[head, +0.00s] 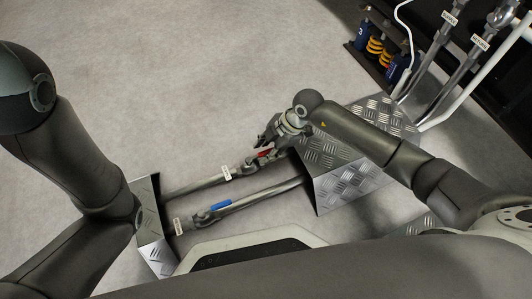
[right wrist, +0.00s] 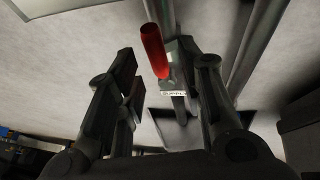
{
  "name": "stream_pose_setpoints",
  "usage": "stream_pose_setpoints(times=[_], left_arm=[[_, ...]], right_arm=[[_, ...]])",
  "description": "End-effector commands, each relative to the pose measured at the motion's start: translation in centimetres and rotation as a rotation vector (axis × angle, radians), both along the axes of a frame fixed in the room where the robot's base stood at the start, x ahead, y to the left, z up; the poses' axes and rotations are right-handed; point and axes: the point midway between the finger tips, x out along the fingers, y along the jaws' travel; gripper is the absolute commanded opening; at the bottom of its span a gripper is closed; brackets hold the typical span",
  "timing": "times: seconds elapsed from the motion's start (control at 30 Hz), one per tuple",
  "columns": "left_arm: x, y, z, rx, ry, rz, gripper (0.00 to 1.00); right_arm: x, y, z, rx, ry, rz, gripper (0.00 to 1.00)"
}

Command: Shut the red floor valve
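The red valve handle (head: 265,153) sits on the upper of two floor pipes (head: 205,183) in the head view, partly hidden by my right gripper (head: 262,143). In the right wrist view the red handle (right wrist: 153,50) stands between the two fingers of my right gripper (right wrist: 165,75), nearer the right finger. The fingers are apart, and I see no grip on the handle. A white label (head: 227,173) is on the pipe beside the valve. My left arm shows at the left of the head view, but its gripper does not.
A blue valve handle (head: 220,205) is on the lower, parallel pipe. Tread-plate covers stand at both pipe ends, one at left (head: 151,215) and one at right (head: 335,165). A rack with coloured parts (head: 375,45) and labelled pipes stand at upper right. The upper-left floor is clear.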

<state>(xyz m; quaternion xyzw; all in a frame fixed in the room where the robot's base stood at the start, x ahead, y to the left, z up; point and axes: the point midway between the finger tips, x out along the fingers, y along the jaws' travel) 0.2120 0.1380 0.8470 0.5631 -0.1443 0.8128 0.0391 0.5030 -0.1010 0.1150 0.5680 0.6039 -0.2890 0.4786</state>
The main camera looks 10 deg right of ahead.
Motion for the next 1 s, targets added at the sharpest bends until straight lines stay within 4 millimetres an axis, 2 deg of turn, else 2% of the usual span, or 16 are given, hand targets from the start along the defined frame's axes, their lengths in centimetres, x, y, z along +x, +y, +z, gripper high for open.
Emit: stream_pose_setpoints(times=[0.4,0.67,1.0], left_arm=[[-0.02,-0.02,-0.44,0.001,-0.001,0.000,0.40],[-0.02,-0.02,-0.45,0.001,-0.001,0.000,0.40],[-0.01,-0.02,-0.37,0.001,0.000,0.000,0.40]], right_arm=[[0.07,0.31,-0.49,0.001,0.000,0.000,0.35],[0.07,0.29,-0.50,0.001,0.000,0.000,0.02],[0.06,0.24,-0.48,0.001,0.001,-0.001,0.00]])
